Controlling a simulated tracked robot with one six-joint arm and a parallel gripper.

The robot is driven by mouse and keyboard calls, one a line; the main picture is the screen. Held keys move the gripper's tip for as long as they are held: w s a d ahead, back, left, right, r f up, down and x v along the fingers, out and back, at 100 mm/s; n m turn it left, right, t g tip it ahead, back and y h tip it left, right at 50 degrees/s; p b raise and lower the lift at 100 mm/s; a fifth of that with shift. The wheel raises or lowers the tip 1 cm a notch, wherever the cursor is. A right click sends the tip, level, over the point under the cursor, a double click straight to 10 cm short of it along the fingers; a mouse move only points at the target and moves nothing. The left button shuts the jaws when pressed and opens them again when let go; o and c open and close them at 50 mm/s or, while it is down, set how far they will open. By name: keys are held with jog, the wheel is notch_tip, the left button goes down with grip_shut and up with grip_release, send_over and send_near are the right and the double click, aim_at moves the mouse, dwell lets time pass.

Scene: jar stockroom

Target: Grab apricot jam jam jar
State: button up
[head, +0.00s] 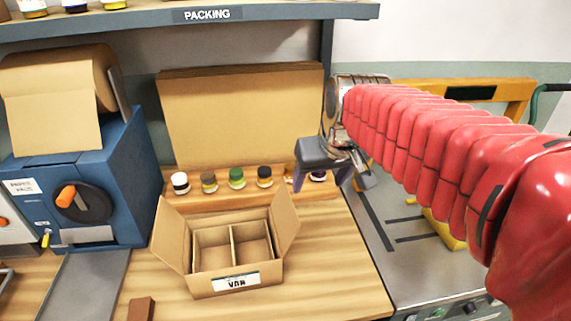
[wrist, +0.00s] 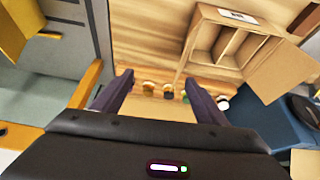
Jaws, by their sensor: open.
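Several small jars stand in a row on a wooden ledge behind the open box. In the head view they include a white-lidded jar (head: 180,183), a brown-lidded jar (head: 209,182), a green-lidded jar (head: 236,178) and a dark-lidded jar (head: 264,176). An amber bit (head: 290,168) and another jar (head: 318,176) show partly behind my gripper (head: 321,184). No jar label is legible, so I cannot tell which is apricot jam. In the wrist view my gripper (wrist: 157,85) is open and empty, with small jars (wrist: 148,89) beyond and between its fingers.
An open divided cardboard box (head: 238,282) stands on the wooden bench before the jars. A blue machine with a paper roll (head: 88,180) is at left. A tall cardboard panel (head: 240,115) stands behind the jars, under the packing shelf (head: 150,22). A grey surface (head: 385,255) lies at right.

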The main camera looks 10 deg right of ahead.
jog(key=w+f, duration=0.3)
jog(key=w, duration=1.2)
jog(key=n, duration=0.1)
send_near(292, 167)
notch_tip(292, 167, up, 2)
jog(key=shift+s+d+r+g+y, duration=0.1)
jog(key=shift+s+d+g+y, duration=0.2)
jog(key=shift+g, duration=0.1)
jog(key=x, duration=0.8)
jog(key=shift+w+f, duration=0.1)
jog(key=shift+f, duration=0.15)
jog(key=shift+w+f, duration=0.1)
jog(key=shift+f, duration=0.05)
jog(key=shift+x, duration=2.5)
jog(key=shift+w+d, duration=0.15)
